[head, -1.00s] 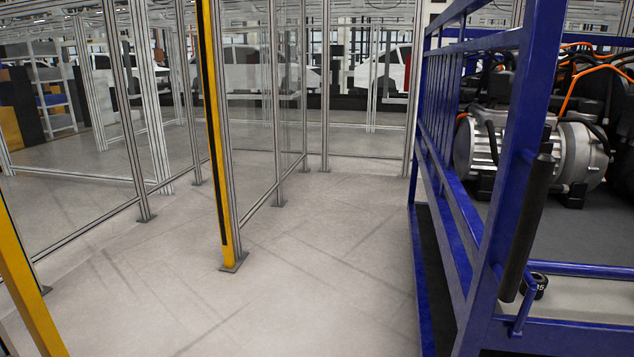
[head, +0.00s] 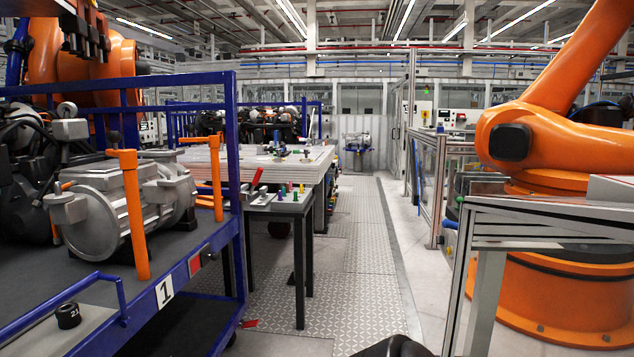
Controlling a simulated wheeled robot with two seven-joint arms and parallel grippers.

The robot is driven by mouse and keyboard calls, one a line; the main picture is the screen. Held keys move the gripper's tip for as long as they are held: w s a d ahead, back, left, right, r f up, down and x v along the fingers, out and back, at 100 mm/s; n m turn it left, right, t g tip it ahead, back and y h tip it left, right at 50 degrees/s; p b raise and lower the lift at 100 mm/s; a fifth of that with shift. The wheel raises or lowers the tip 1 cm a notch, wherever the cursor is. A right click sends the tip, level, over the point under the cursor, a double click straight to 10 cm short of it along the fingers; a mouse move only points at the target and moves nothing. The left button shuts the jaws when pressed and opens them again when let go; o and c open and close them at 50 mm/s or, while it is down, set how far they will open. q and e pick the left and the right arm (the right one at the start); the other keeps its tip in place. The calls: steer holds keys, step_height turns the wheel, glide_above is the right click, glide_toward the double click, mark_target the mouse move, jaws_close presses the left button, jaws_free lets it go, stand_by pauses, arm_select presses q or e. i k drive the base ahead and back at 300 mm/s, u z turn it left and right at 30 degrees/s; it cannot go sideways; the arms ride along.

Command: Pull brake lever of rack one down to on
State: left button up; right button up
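A blue-framed rack (head: 234,140) with a white label reading 1 (head: 164,291) stands on the left, its near corner close to me. A small red lever (head: 250,323) shows low by the floor at the rack's right end, near a dark caster. It is small, and I cannot tell whether it is up or down. Neither of my grippers can be made out in the head view. A dark rounded shape (head: 395,347) pokes in at the bottom edge; I cannot tell what it is.
The rack carries a grey motor (head: 110,205) and orange upright posts (head: 134,215). A small black table (head: 290,207) stands beyond it. A metal-framed bench (head: 540,212) and a large orange robot arm (head: 545,140) are on the right. A patterned floor aisle (head: 362,270) is clear between.

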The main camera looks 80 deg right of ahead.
mark_target(260, 170)
steer(key=z, duration=2.5)
steer(key=i, duration=3.85)
steer(key=u, duration=0.3)
